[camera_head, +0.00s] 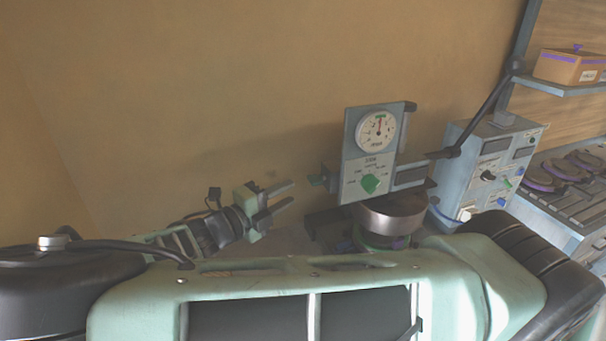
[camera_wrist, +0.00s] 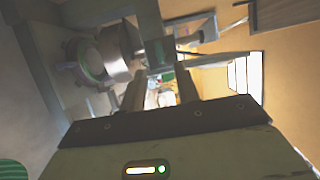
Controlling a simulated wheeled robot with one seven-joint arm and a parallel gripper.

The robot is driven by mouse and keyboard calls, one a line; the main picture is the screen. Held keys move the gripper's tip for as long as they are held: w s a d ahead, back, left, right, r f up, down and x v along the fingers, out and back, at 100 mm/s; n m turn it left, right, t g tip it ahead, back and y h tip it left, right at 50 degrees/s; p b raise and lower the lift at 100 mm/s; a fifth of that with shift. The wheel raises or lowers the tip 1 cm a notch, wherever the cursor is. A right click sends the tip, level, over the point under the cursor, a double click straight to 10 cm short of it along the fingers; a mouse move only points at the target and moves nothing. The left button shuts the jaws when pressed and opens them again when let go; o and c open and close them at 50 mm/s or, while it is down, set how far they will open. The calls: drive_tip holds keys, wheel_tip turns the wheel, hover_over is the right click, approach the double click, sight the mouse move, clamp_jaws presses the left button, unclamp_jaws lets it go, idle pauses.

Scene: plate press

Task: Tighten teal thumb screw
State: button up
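The teal thumb screw (camera_head: 317,181) sticks out from the left side of the press's grey gauge panel (camera_head: 356,150). My gripper (camera_head: 290,194) is left of it and slightly lower, with its fingers pointing right towards the press. The two fingers are apart, with a gap between the tips and the screw. In the wrist view my gripper (camera_wrist: 161,78) shows both fingers spread with nothing held. A small green patch shows beyond the fingers there; I cannot tell whether it is the screw.
The panel carries a round dial (camera_head: 376,131) and a green knob (camera_head: 371,184). A metal cylinder (camera_head: 392,213) sits below it. A grey control box (camera_head: 487,160) stands to the right, with a rack of dark discs (camera_head: 570,168) beyond. The wall side left of the press is clear.

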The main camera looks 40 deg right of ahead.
sight(310, 182)
drive_tip(key=d, duration=0.2)
drive_tip(key=d+p, duration=0.1)
drive_tip(key=d, duration=0.1)
drive_tip(key=d+p, duration=0.1)
drive_tip(key=d, duration=0.1)
drive_tip(key=shift+w+r, duration=0.15)
drive_tip(key=shift+w, duration=0.15)
drive_tip(key=shift+w+d, duration=0.1)
drive_tip(key=shift+d, duration=0.65)
clamp_jaws()
